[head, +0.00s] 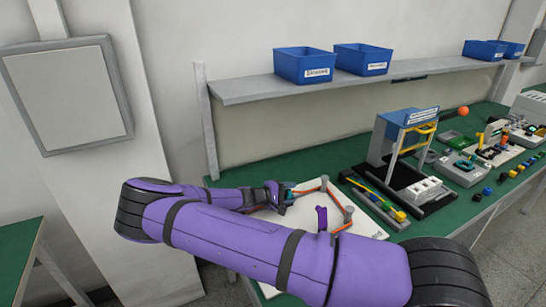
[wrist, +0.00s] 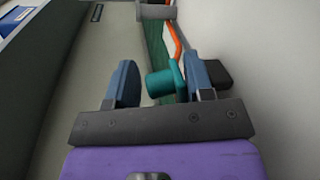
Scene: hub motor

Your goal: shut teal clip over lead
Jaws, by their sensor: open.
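The teal clip (wrist: 164,82) shows between the two blue fingers of my gripper (wrist: 160,84) in the wrist view. It is nearer the right finger, with a gap to the left finger. I cannot tell if it touches the right finger. My gripper is open. In the head view my gripper (head: 284,193) is at the white board (head: 360,222), and the clip is mostly hidden there. The orange lead (head: 334,196) runs over the board past small grey posts. It also shows beyond the clip in the wrist view (wrist: 172,38). Whether the lead lies in the clip is hidden.
Right of the board stand a blue-and-grey frame (head: 390,140) on a black base and a strip with yellow and blue parts (head: 378,203). Blue bins (head: 305,66) sit on the shelf (head: 245,90) above. Green bench top (head: 300,165) is bare behind the board.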

